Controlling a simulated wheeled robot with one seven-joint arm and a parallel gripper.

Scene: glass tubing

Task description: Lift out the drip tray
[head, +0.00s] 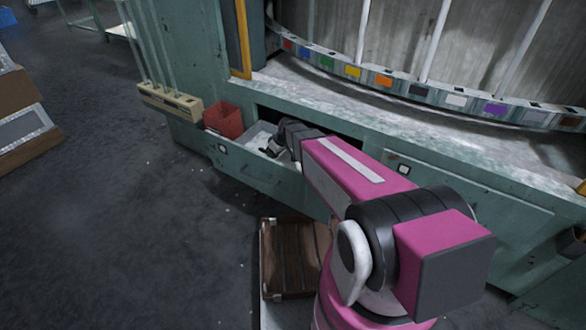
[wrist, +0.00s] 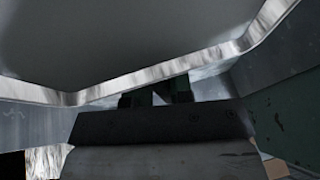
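The drip tray (head: 258,133) is a pale metal tray in the pulled-out drawer (head: 255,172) at the foot of the green machine. In the wrist view the tray (wrist: 150,35) is a broad grey surface with a bright, bent metal rim running across above my gripper. My gripper (head: 269,152) is down at the drawer opening, beside the tray. In the wrist view my gripper's dark fingers (wrist: 155,96) stand apart with a gap between them. The rim partly hides their ends, and I cannot tell whether they touch the tray. Much of the tray is hidden by my arm and the machine.
A red bin (head: 224,120) sits at the drawer's left end, next to a beige rack (head: 170,102) holding upright glass tubes. A wooden crate (head: 285,258) stands on the floor below my arm. A row of coloured labels (head: 384,80) curves above the ledge. The floor at left is mostly clear.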

